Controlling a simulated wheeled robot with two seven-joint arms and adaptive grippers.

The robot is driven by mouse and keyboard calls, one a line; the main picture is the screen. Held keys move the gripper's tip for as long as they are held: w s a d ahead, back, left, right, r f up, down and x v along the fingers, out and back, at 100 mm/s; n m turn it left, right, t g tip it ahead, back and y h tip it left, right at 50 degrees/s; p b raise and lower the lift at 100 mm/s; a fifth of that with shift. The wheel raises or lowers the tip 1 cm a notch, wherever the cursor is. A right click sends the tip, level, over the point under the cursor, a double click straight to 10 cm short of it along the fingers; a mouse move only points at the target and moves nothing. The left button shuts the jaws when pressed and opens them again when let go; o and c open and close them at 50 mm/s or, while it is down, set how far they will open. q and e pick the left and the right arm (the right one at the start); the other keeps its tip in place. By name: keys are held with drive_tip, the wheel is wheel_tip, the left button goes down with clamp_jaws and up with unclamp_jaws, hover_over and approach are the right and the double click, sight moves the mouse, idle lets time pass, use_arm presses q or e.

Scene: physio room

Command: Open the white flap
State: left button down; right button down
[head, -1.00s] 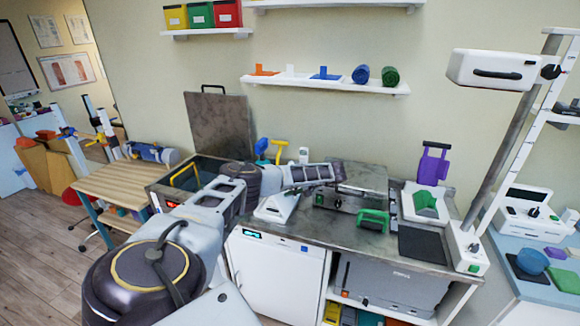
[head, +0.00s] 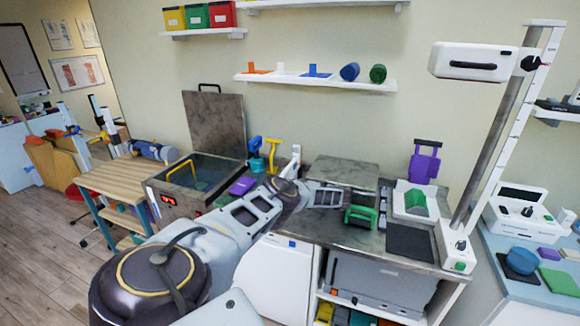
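The white front panel (head: 283,280) of the unit under the counter, which looks like the white flap, is upright and appears closed. My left arm hides its upper left part. My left arm comes in from the lower left and reaches over the counter. Its end, with my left gripper (head: 328,196), is above the counter, higher than the panel and right of its middle. It is apart from the green-handled object. The fingertips are too small and dark to tell their opening. My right gripper is not in view.
Floor is free at left.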

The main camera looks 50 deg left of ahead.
use_arm(q)
drive_tip(key=shift+d, duration=0.1)
drive_tip(key=shift+f, duration=0.1)
drive_tip(key=c, duration=1.1)
unclamp_jaws()
drive_tip(key=shift+v, duration=3.7)
drive_tip(key=shift+c, duration=0.3)
